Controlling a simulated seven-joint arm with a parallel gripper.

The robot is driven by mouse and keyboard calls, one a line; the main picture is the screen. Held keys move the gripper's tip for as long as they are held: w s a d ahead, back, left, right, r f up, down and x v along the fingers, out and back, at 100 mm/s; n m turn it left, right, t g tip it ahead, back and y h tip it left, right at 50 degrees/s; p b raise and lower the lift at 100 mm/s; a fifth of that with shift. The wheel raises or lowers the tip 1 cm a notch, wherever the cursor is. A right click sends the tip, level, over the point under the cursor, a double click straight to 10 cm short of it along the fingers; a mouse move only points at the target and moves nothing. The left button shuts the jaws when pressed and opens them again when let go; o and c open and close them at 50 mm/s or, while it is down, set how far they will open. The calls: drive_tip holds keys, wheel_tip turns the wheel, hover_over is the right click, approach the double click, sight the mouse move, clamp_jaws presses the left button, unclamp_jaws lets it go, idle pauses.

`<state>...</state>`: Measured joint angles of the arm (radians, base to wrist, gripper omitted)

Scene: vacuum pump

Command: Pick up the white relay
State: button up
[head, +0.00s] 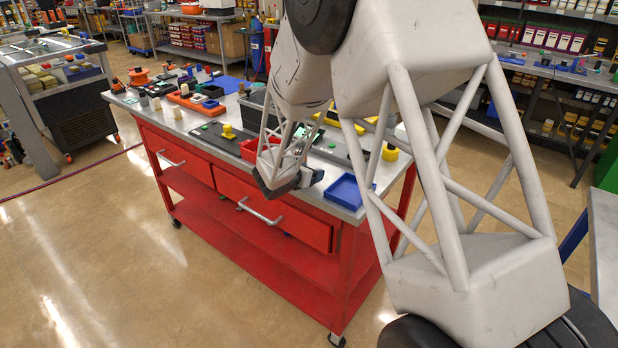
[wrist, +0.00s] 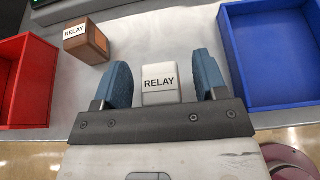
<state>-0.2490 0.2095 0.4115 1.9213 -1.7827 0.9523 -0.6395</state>
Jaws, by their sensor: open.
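In the wrist view, the white relay (wrist: 160,84) is a small block labelled "RELAY" on the pale bench top. My gripper (wrist: 164,72) is open, with one blue finger on each side of the white relay and a gap on both sides. The relay's lower end is hidden behind the gripper's dark mount. In the head view, my gripper (head: 308,178) is over the front edge of the red workbench, and the relay cannot be made out there.
A brown block (wrist: 86,42), also labelled "RELAY", lies up and left of my gripper. A red bin (wrist: 22,80) stands at the left and a blue tray (wrist: 275,55) at the right. The red workbench (head: 245,205) carries many other parts farther left.

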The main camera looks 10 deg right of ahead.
drive_tip(key=shift+w+d+f, duration=0.15)
drive_tip(key=shift+w+d, duration=0.05)
idle(0.5)
drive_tip(key=c, duration=1)
drive_tip(key=shift+r, duration=0.2)
drive_tip(key=shift+r, duration=1.45)
drive_tip(key=shift+s+r, duration=0.2)
drive_tip(key=shift+s, duration=0.15)
drive_tip(key=s, duration=0.5)
drive_tip(key=s+r, duration=0.1)
drive_tip(key=s, duration=0.4)
drive_tip(key=s+d, duration=0.1)
drive_tip(key=s, duration=0.4)
drive_tip(key=shift+s+r, duration=0.15)
drive_tip(key=shift+r, duration=0.05)
